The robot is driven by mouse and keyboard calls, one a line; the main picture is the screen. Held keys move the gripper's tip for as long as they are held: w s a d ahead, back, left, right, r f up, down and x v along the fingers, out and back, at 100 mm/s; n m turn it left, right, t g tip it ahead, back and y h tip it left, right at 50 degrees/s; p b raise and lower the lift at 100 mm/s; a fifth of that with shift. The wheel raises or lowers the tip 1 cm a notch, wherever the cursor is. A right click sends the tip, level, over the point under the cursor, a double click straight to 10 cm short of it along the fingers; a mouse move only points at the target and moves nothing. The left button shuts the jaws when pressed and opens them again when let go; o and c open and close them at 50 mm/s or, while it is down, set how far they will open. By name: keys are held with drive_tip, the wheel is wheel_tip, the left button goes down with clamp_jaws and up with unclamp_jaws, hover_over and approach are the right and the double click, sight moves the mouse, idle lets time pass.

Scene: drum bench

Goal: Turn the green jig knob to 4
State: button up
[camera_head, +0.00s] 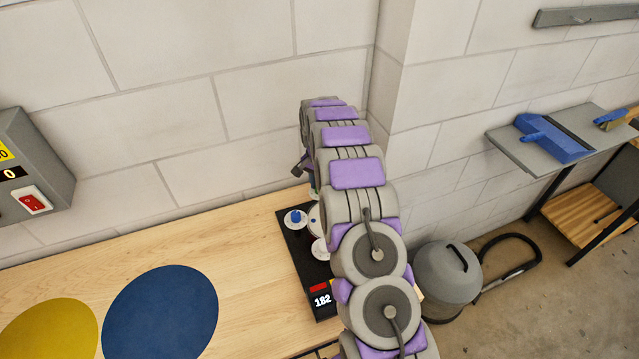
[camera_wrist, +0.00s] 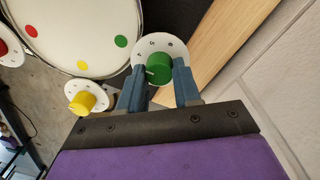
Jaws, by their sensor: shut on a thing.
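The green jig knob (camera_wrist: 159,67) sits on a white round dial (camera_wrist: 152,49) in the wrist view. The dial has dark marks at its edge, too small and turned for me to read surely. A pale mark shows on the knob's left side. My gripper (camera_wrist: 161,72) has its two blue fingers on either side of the knob, shut on it.
A white drum (camera_wrist: 82,30) with coloured dots, a yellow knob (camera_wrist: 83,102) and a red knob (camera_wrist: 3,47) are near the green one. A blue knob (camera_head: 296,217) shows in the head view, with a display (camera_head: 322,300) reading 182. The wall (camera_wrist: 285,70) is close by.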

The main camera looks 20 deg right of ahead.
drive_tip(key=o, duration=1.1)
drive_tip(key=shift+a, duration=0.1)
drive_tip(key=shift+c, duration=0.2)
drive_tip(key=shift+r, duration=0.1)
wheel_tip(320, 180, up, 17)
drive_tip(key=p, duration=0.1)
drive_tip(key=shift+w+a, duration=0.2)
drive_tip(key=shift+w, duration=0.2)
drive_tip(key=shift+r, duration=0.1)
